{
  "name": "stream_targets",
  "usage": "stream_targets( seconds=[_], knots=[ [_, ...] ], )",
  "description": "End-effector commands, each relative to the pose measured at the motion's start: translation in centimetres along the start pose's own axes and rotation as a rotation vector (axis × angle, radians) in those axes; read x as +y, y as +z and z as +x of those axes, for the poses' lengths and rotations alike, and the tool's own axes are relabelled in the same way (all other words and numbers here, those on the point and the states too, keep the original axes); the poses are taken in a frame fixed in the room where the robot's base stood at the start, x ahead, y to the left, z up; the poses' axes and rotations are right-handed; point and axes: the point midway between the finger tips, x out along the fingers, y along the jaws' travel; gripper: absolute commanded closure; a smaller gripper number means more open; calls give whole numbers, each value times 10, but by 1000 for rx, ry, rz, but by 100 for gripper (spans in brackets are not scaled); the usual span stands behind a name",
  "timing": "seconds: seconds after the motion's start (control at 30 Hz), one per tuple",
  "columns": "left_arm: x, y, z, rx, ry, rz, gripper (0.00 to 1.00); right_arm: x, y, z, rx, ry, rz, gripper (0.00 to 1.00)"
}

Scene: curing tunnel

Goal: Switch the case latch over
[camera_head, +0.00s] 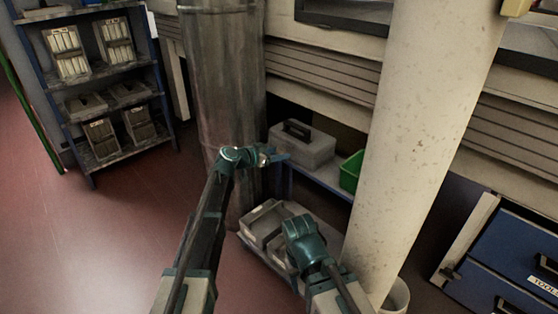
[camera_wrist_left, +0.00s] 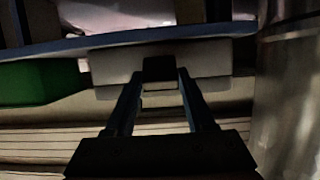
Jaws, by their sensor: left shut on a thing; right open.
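The grey case (camera_head: 303,150) with a dark handle on top sits on the blue-edged bench beside the metal column. My left gripper (camera_head: 270,156) is at the case's near left side. In the left wrist view the pale case (camera_wrist_left: 110,66) fills the middle, and a small dark block, which looks like the latch (camera_wrist_left: 159,68), stands out from its face. The fingertips of my left gripper (camera_wrist_left: 158,77) are on either side of this block and shut on it. My right gripper (camera_head: 304,236) is low over the lower shelf, away from the case; its fingertips are hard to make out.
A green bin (camera_head: 351,171) stands right of the case. The metal column (camera_head: 222,80) is close to my left arm, and a thick pale pillar (camera_head: 425,130) rises on the right. Grey trays (camera_head: 263,222) lie on the lower shelf. The red floor at left is clear.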

Motion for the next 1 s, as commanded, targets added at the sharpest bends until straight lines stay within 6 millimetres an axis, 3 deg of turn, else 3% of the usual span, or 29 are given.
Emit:
stream_targets(
  seconds=[0.2, 0.67, 0.7, 0.83, 1.0],
  knots=[
    [0, 4, 0, 41, 1, 2, 100, -1, -1, 12, 1, 0, 0, 50],
    [0, 2, 0, 52, 0, 3, 100, -1, -1, 13, 1, 0, -1, 50],
    [0, 2, 0, 52, 0, 3, 40, -1, -1, 13, 1, 0, -1, 50],
    [0, 2, 0, 52, 0, 2, 17, -1, -1, 13, 1, 0, -1, 50],
    [0, 2, 0, 52, 0, 1, 15, -1, -1, 13, 1, 0, 0, 50]
  ],
)
